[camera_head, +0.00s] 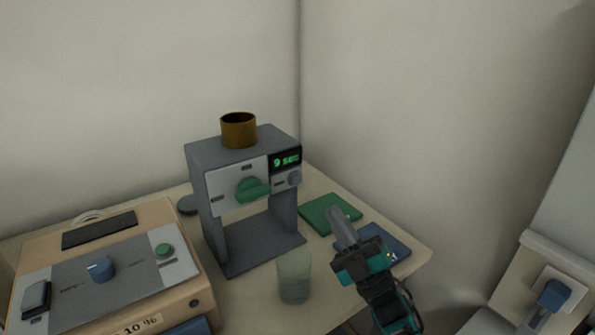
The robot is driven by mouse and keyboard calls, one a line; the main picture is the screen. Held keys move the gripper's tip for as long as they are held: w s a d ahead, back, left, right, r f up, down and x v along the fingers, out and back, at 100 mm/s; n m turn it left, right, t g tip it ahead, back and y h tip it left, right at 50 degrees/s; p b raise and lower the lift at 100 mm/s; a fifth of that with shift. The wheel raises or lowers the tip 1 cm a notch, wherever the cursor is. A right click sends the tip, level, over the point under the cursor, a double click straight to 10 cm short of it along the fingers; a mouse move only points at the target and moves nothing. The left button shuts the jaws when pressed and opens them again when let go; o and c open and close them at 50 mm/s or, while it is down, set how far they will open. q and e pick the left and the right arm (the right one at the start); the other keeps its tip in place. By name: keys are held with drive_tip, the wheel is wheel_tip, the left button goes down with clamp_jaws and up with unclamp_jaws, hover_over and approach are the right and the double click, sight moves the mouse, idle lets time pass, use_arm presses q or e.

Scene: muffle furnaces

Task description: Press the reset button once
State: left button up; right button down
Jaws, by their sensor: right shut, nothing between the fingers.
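A grey device (230,151) stands on the table with a large green knob (252,189), a small round grey button (294,179) and a lit green display (287,161) on its front. A beige unit (185,300) at the left has a round green button (164,250) and a blue knob (100,269) on its grey panel. No readable label shows which button is the reset. My right gripper (337,213) is shut and empty, to the lower right of the grey device, apart from both buttons. My left gripper is out of view.
A brown cup (239,131) sits on top of the grey device. A translucent glass (294,277) stands in front of it. A green book (328,212) and a blue book (388,243) lie near my right gripper. Walls close off the back. A blue handle (553,294) is at far right.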

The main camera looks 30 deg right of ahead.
sight(296, 179)
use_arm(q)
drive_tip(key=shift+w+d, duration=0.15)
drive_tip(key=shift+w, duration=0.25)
use_arm(e)
drive_tip(key=shift+w+d+r+n, duration=0.15)
drive_tip(key=shift+w+d+n, duration=0.05)
drive_tip(key=shift+w+n, duration=0.1)
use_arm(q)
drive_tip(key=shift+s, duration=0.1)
use_arm(e)
drive_tip(key=shift+s, duration=0.15)
use_arm(q)
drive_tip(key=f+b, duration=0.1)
drive_tip(key=b, duration=0.1)
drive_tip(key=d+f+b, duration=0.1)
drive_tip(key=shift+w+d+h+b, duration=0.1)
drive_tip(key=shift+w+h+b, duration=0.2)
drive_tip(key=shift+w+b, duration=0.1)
use_arm(e)
drive_tip(key=w, duration=0.9)
drive_tip(key=shift+a, duration=0.35)
use_arm(q)
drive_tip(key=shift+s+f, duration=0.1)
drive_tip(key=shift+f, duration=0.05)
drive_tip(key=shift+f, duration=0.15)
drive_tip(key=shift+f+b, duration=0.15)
drive_tip(key=shift+b, duration=0.15)
use_arm(e)
drive_tip(key=shift+w, duration=0.4)
